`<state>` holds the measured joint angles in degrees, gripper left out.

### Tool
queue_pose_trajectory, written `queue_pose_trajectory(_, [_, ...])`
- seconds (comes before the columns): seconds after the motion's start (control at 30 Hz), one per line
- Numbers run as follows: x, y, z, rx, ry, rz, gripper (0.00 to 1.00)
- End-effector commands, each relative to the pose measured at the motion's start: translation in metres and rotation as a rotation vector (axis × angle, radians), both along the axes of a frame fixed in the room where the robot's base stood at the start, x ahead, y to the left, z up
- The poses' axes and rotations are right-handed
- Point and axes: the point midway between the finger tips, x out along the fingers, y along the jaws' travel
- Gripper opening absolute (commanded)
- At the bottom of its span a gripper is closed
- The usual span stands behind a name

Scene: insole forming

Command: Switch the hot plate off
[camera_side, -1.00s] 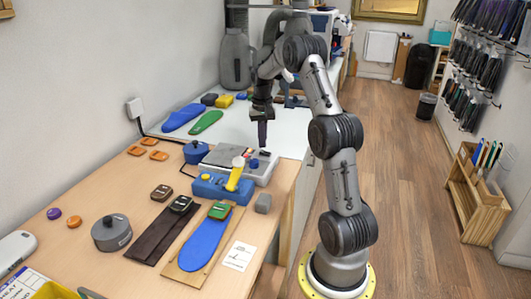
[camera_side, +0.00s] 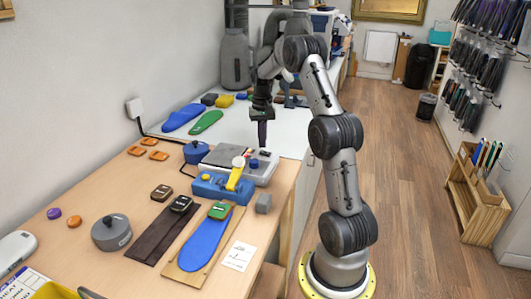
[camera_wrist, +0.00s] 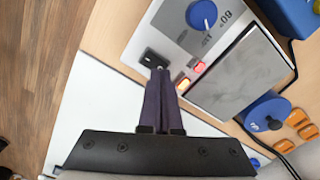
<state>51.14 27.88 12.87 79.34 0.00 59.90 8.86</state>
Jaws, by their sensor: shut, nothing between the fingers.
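The hot plate (camera_side: 262,174) is a light grey unit with a grey square heating surface (camera_wrist: 240,72) and a blue dial (camera_wrist: 202,14). A black rocker switch (camera_wrist: 151,60) sits at its corner in the wrist view. In the side view my gripper (camera_side: 262,146) points straight down over the hot plate's far end.
A blue fixture with a yellow lever (camera_side: 236,174) stands in front of the hot plate. Blue (camera_side: 183,117) and green (camera_side: 206,122) insoles lie behind on the white surface.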

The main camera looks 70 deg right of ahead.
Motion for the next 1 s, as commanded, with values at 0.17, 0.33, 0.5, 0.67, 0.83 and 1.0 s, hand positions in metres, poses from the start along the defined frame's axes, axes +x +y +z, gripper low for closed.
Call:
queue_pose_trajectory(0.17, [0.0, 0.0, 0.0, 0.0, 0.0, 0.0, 0.0])
queue_pose_trajectory(0.33, [0.0, 0.0, 0.0, 0.0, 0.0, 0.0, 0.0])
queue_pose_trajectory(0.5, [0.0, 0.0, 0.0, 0.0, 0.0, 0.0, 0.0])
queue_pose_trajectory(0.67, [0.0, 0.0, -0.001, 0.0, 0.0, 0.0, 0.0])
queue_pose_trajectory(0.83, [0.0, -0.0001, -0.0034, 0.0, 0.0, 0.0, 0.0])
queue_pose_trajectory(1.0, [0.0, -0.0001, -0.0058, 0.0, 0.0, 0.0, 0.0])
